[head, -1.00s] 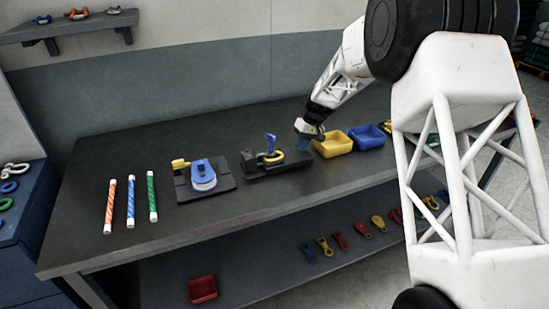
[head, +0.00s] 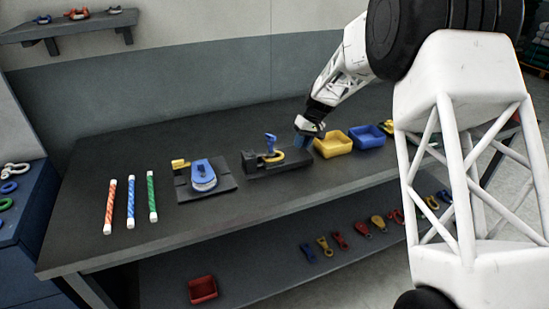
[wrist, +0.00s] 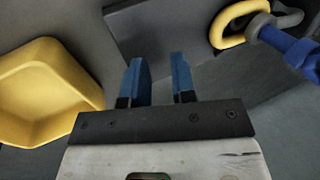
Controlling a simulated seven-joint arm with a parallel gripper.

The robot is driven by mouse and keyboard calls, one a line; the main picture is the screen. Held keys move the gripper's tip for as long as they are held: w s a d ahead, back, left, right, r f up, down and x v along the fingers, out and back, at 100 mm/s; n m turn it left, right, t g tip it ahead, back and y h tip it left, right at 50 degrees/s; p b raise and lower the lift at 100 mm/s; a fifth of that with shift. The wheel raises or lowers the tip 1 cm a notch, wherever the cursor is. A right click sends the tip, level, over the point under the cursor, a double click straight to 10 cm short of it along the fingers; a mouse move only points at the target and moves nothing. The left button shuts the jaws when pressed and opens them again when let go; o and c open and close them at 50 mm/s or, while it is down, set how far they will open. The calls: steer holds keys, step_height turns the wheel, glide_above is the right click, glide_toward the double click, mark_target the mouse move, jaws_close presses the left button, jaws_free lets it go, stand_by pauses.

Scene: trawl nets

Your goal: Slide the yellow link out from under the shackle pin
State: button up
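The yellow link (head: 275,157) is a ring on a black fixture plate (head: 292,165) on the bench. The blue shackle pin (head: 270,141) stands at it. In the wrist view the yellow link (wrist: 226,30) is at the upper right, with a grey loop beside it and the blue pin (wrist: 290,45) overlapping its right side; the exact contact is unclear. My gripper (head: 301,142) is right of the link, apart from it. In the wrist view my gripper (wrist: 160,62) has two blue fingers spread, with nothing between them.
A yellow bin (head: 333,147) stands close on the right of my gripper, with a blue bin (head: 367,138) beyond it. A second fixture (head: 203,176) with blue and yellow parts is to the left. Several striped rods (head: 131,203) lie farther left.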

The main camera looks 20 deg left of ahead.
steer(key=shift+r, duration=2.45)
jaws_close()
steer(key=m, duration=0.2)
steer(key=f+m, duration=0.1)
steer(key=m, duration=0.1)
steer(key=shift+w+d, duration=0.3)
steer(key=shift+w, duration=0.1)
steer(key=m, duration=0.1)
steer(key=f+m, duration=0.1)
steer(key=m, duration=0.1)
steer(key=w+m, duration=0.1)
steer(key=m, duration=0.1)
steer(key=shift+d+f+t+h, duration=0.15)
steer(key=shift+d+t+h, duration=0.15)
steer(key=m, duration=0.3)
steer(key=f+m, duration=0.1)
steer(key=shift+w+d+m, duration=0.3)
steer(key=shift+w, duration=0.05)
steer(key=m, duration=0.3)
steer(key=f+m, duration=0.1)
steer(key=shift+w+d, duration=0.25)
steer(key=shift+w, duration=0.15)
